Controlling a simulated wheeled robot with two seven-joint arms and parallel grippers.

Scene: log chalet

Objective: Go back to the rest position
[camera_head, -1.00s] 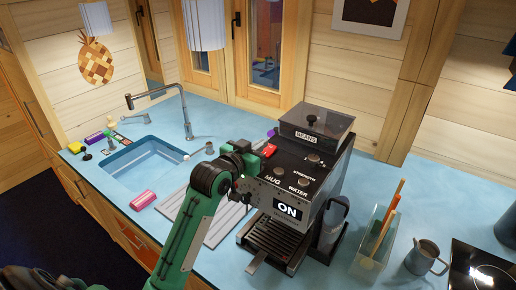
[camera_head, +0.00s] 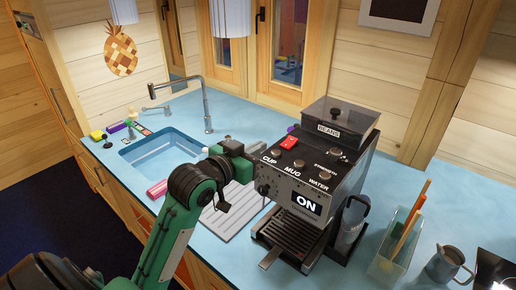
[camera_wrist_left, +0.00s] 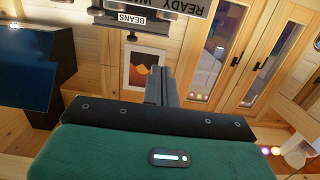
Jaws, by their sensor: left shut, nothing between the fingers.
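My left arm, green and black, comes up from the bottom of the head view. My left gripper (camera_head: 243,153) is beside the left side of the coffee machine (camera_head: 315,180), near its button panel. Its fingertips are hard to make out there. In the left wrist view the gripper (camera_wrist_left: 160,85) shows its two fingers shut together, with nothing between them. The coffee machine's display reads ON, and a red switch (camera_head: 289,142) is on its top. My right gripper is not in view.
A sink (camera_head: 155,150) with a tap (camera_head: 207,105) is at the left, with a pink packet (camera_head: 157,189) in front. A ribbed drainer (camera_head: 235,215) lies below my gripper. A clear utensil holder (camera_head: 393,255) and metal jug (camera_head: 444,263) stand at the right.

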